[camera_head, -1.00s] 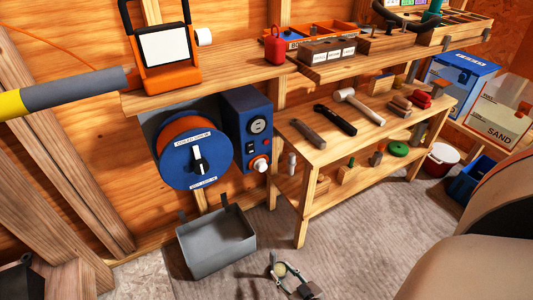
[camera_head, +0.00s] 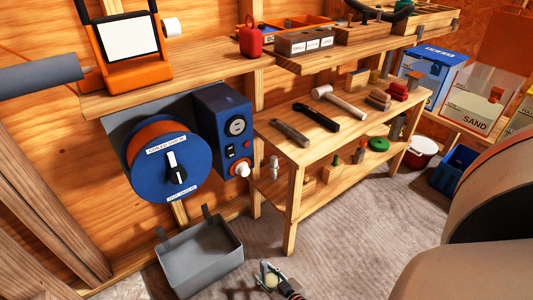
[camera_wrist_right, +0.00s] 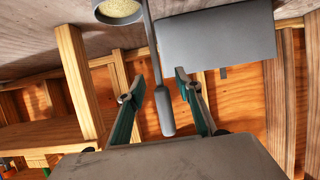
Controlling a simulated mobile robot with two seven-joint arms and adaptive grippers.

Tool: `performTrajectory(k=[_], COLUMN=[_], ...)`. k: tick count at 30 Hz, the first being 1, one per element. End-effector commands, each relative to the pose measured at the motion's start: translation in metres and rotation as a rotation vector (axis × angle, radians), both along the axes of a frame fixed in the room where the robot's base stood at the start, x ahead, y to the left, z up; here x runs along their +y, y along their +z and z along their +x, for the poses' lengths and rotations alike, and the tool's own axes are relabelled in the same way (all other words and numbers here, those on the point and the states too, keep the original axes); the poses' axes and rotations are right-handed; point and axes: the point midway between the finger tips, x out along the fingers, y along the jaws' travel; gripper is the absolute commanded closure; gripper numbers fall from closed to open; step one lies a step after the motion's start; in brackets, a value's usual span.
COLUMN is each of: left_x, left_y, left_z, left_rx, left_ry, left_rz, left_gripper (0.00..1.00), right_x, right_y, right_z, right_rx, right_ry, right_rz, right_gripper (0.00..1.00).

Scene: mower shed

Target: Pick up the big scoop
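The big scoop shows in the right wrist view as a thin grey rod ending in a thicker grey handle (camera_wrist_right: 165,112). A round metal cup with pale grainy contents (camera_wrist_right: 118,11) is at the top edge; I cannot tell whether it joins the rod. My right gripper (camera_wrist_right: 154,87) is open, its fingers on either side of the handle, with gaps showing. In the head view, my right gripper (camera_head: 271,272) is low at the bottom edge, around a small pale round shape; details there are too small to tell. My left gripper is out of view.
A grey open bin (camera_head: 203,262) stands on the floor left of my right gripper and also shows in the wrist view (camera_wrist_right: 218,35). A wooden bench (camera_head: 292,222) with tools is behind to the right. A blue cable reel (camera_head: 165,175) hangs on the wall.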

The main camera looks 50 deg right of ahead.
Motion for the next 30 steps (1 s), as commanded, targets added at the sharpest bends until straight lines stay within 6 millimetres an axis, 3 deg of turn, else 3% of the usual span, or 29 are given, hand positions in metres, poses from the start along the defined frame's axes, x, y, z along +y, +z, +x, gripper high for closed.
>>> performTrajectory(k=[9, 13, 30], left_x=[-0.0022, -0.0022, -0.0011], left_y=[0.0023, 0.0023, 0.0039], left_z=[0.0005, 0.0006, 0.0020], left_rx=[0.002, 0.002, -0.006], left_ry=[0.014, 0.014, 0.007], left_rz=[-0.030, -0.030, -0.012], left_gripper=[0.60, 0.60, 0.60], right_x=[-0.0013, -0.0014, -0.0013], right_y=[-0.0003, -0.0003, 0.0036], right_z=[0.0063, 0.0060, 0.0065], right_rx=[-0.003, -0.003, -0.004], right_ry=[0.000, 0.000, 0.000], right_rz=[0.000, -0.001, 0.000], right_gripper=[0.65, 0.99, 1.00])
